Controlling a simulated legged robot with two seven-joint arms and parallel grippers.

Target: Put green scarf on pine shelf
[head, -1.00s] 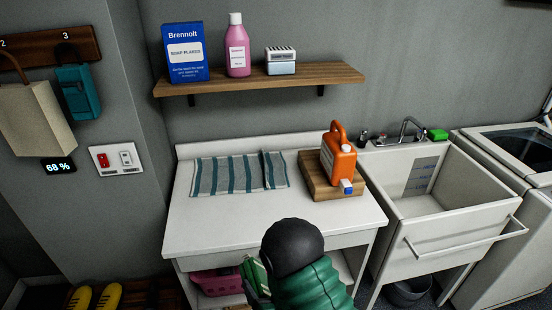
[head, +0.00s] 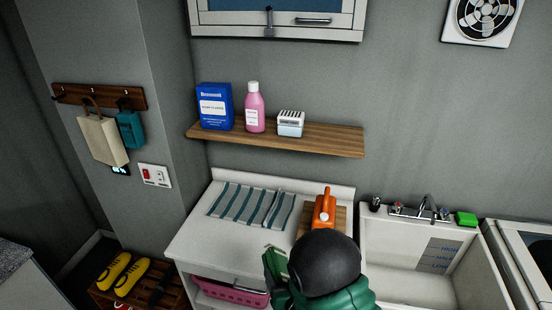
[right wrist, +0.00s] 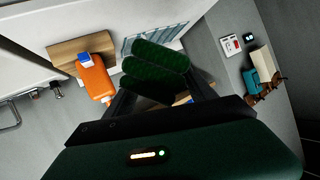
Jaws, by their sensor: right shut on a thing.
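The green scarf (right wrist: 155,62) is a folded dark green bundle between the fingers of my right gripper in the right wrist view. In the head view a small part of it (head: 277,260) shows beside my dark round wrist, in front of the worktable. My right gripper (right wrist: 160,88) is shut on it. The pine shelf (head: 335,140) is a brown wall board, higher and farther back than the gripper. A blue box (head: 215,108), a pink bottle (head: 254,108) and a small white box (head: 290,124) stand on it; its right end is bare. My left gripper is out of view.
The white worktable (head: 200,240) below holds a striped towel (head: 250,205) and an orange jug (head: 324,208) on a wooden board. A wall cabinet (head: 280,25) hangs above the shelf. A sink (head: 400,240) stands to the right.

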